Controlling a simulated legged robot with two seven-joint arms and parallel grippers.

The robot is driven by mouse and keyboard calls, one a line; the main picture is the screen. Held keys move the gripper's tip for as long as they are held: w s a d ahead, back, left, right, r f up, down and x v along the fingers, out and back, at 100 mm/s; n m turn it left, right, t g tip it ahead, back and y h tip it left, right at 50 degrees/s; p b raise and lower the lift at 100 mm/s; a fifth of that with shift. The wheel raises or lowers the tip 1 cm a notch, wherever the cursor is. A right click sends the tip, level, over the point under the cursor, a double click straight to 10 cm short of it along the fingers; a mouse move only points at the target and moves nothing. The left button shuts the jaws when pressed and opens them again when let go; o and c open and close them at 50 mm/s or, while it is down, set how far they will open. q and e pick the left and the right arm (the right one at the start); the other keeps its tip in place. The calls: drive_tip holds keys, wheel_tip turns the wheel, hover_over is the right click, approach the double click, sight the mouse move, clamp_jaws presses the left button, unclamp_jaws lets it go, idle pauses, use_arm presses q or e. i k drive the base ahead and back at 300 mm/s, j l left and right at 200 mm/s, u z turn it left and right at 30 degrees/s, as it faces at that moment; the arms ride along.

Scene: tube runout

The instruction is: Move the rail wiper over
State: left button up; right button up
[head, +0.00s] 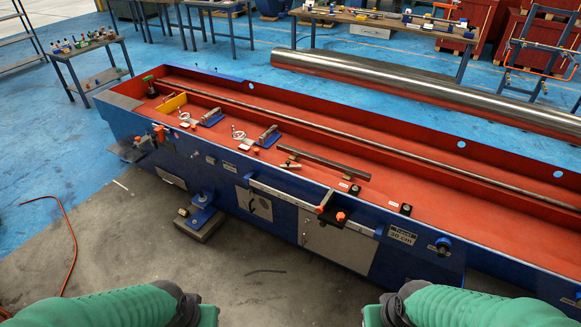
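A black block with orange knobs (333,210) sits on a pale straight rail (291,196) along the front wall of the long blue and red machine bed. It looks like the rail wiper, though I cannot be certain. It is near the rail's middle, left of a label (402,234) that seems to read "Travel 30 cm". My two green-sleeved arms come in at the bottom left and bottom right, well short of the block. Their grippers are not visible, and nothing of mine touches the rail or block.
The red bed holds a dark bar (325,164), small blue-based fixtures (268,136) and a yellow plate (173,103). The floor in front is mostly clear.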

sight(288, 162)
drive_tip(key=i+z, duration=0.15)
drive_tip(key=i, duration=0.35)
drive_tip(key=i+j+z, duration=0.15)
drive_tip(key=i, duration=0.3)
drive_tip(key=i+j+z, duration=0.15)
drive_tip(key=i, duration=0.35)
drive_tip(key=i+j+z, duration=0.15)
drive_tip(key=i, duration=0.3)
drive_tip(key=i+j+z, duration=0.15)
drive_tip(key=i, duration=0.35)
